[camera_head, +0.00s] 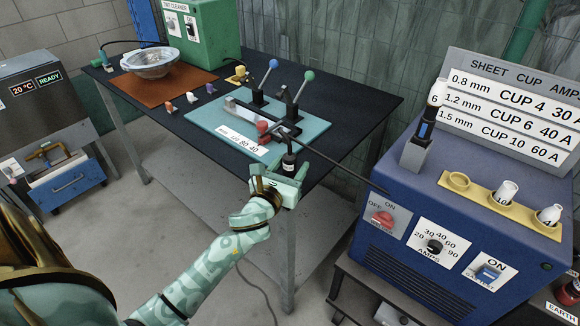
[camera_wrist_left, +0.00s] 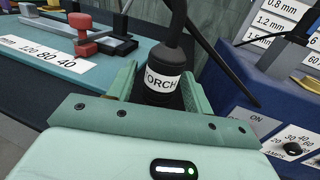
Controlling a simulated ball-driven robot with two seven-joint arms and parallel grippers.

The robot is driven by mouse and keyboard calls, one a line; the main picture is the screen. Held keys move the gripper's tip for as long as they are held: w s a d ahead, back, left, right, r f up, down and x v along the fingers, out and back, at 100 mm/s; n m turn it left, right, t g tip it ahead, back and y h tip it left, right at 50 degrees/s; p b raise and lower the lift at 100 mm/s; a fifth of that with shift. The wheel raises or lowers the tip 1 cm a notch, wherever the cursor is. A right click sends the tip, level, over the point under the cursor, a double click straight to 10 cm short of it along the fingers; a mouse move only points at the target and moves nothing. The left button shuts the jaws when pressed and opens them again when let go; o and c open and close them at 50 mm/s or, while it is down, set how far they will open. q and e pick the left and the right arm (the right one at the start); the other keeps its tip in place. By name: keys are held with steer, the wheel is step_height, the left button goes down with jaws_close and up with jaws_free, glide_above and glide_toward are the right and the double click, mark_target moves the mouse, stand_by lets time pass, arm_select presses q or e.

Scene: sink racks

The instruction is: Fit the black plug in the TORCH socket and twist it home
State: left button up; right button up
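The black plug (camera_head: 289,161) stands upright by the table's front right edge, with a white band reading TORCH and a dark lead at its top. In the left wrist view the plug (camera_wrist_left: 163,80) is between the two fingers of my left gripper (camera_wrist_left: 160,92). A narrow dark gap seems to show on its left side, and its lower end is hidden. In the head view my left gripper (camera_head: 283,182) is at the table edge, just below the plug. No TORCH socket can be made out. My right gripper is not in view.
A blue power unit (camera_head: 440,272) with dials and a cup rack stands to the right. A light blue mat (camera_head: 215,118) with a clamp fixture and red knob lies behind the plug. The dark lead runs toward the unit.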

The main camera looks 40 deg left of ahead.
arm_select(q)
steer(key=shift+r, duration=0.15)
steer(key=shift+s, duration=0.25)
steer(key=s+d, duration=0.2)
steer(key=s, duration=0.9)
steer(key=s+d+f+n+g+h, duration=0.1)
steer(key=s+d+f+n+g, duration=0.3)
steer(key=f, duration=0.8)
steer(key=s+a+f+n+g+h, duration=0.1)
steer(key=s+f+n+g, duration=0.1)
steer(key=s+f+n, duration=0.65)
steer(key=s+d+f+n+g, duration=0.2)
steer(key=f+n+g, duration=0.15)
steer(key=f, duration=1.05)
steer(key=s+f+n+g, duration=0.2)
steer(key=s+f+n, duration=0.2)
steer(key=s, duration=0.6)
steer(key=s+d+f+n+g, duration=0.1)
steer(key=s+f+n+g, duration=0.2)
steer(key=s, duration=0.7)
steer(key=s+f+n+g+h, duration=0.1)
steer(key=s+f+n+g, duration=0.2)
steer(key=s+f+n, duration=0.3)
steer(key=s+n, duration=0.1)
steer(key=s, duration=0.3)
steer(key=shift+s+d+p, duration=0.15)
steer(key=shift+s+p, duration=0.2)
steer(key=shift+g, duration=0.25)
